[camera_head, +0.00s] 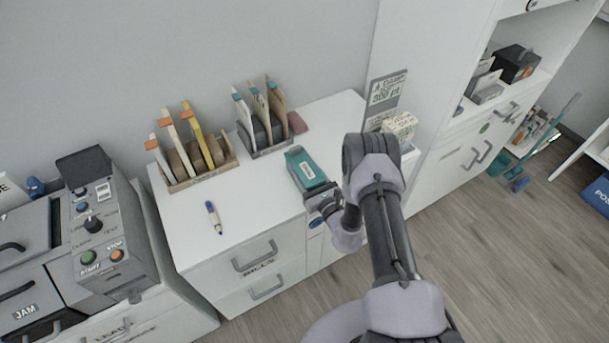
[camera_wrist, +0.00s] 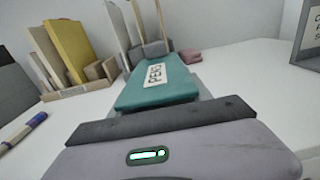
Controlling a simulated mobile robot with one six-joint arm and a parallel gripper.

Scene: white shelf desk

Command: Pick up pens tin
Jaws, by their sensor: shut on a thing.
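The pens tin (camera_head: 307,169) is a flat teal box with a white label. My gripper (camera_head: 322,196) is shut on its near end at the front edge of the white desk top. In the wrist view the tin (camera_wrist: 150,92) stretches away from my gripper (camera_wrist: 155,122), and its label reads "PENS". The fingertips are mostly hidden, and I cannot tell whether the tin touches the desk or is just above it.
A blue and white marker (camera_head: 213,217) lies left on the white desk (camera_head: 255,205). Two file holders, one wooden (camera_head: 200,178) and one grey (camera_head: 265,148), stand at the back. A pink block (camera_head: 297,122) and a small box (camera_head: 400,125) are nearby. A grey machine (camera_head: 90,215) stands left.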

